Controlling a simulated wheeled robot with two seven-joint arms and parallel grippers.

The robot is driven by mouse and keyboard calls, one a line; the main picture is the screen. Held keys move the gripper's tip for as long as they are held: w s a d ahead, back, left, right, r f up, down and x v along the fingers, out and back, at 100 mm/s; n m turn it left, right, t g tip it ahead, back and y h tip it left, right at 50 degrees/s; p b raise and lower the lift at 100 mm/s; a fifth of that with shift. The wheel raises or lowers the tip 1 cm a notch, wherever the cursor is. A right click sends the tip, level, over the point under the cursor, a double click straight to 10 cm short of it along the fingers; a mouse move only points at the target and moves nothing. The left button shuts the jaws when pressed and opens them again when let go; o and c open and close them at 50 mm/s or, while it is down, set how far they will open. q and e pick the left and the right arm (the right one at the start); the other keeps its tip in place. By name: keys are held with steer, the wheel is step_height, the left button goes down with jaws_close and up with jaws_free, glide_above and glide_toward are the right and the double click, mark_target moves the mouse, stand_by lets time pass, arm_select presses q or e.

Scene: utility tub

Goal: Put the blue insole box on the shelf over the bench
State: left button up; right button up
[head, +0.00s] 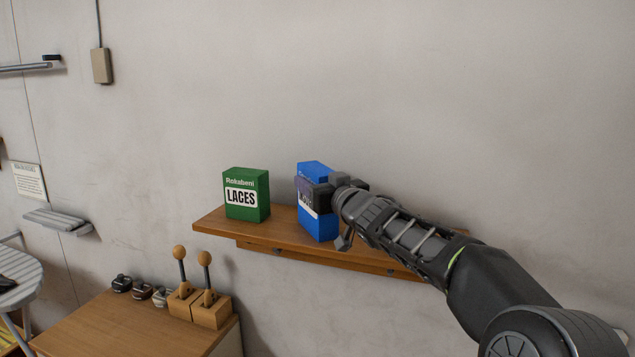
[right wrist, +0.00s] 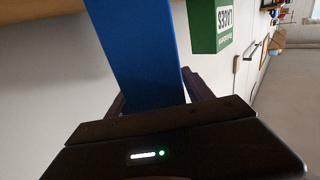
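The blue insole box (head: 318,222) is upright over the wooden shelf (head: 215,222), right of the green laces box. Its lower end overlaps the shelf board in the head view; I cannot tell whether it rests on it or is slightly above. My right gripper (head: 318,190) reaches in from the right, its fingers around the upper part of the blue box. In the right wrist view the blue box (right wrist: 135,50) fills the space between the fingers (right wrist: 153,90), which appear to touch its sides. My left gripper is not in view.
The green laces box (head: 246,196) stands on the shelf's left part, with a small gap to the blue box. My right arm covers much of the shelf's right side. Below left, a wooden bench (head: 130,330) carries wooden blocks with knobbed levers (head: 205,310) and small dark items.

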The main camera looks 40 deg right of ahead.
steer(key=shift+o, duration=0.6)
steer(key=shift+r, duration=0.1)
steer(key=s+a, duration=0.2)
steer(key=s, duration=1)
steer(key=shift+p, duration=0.3)
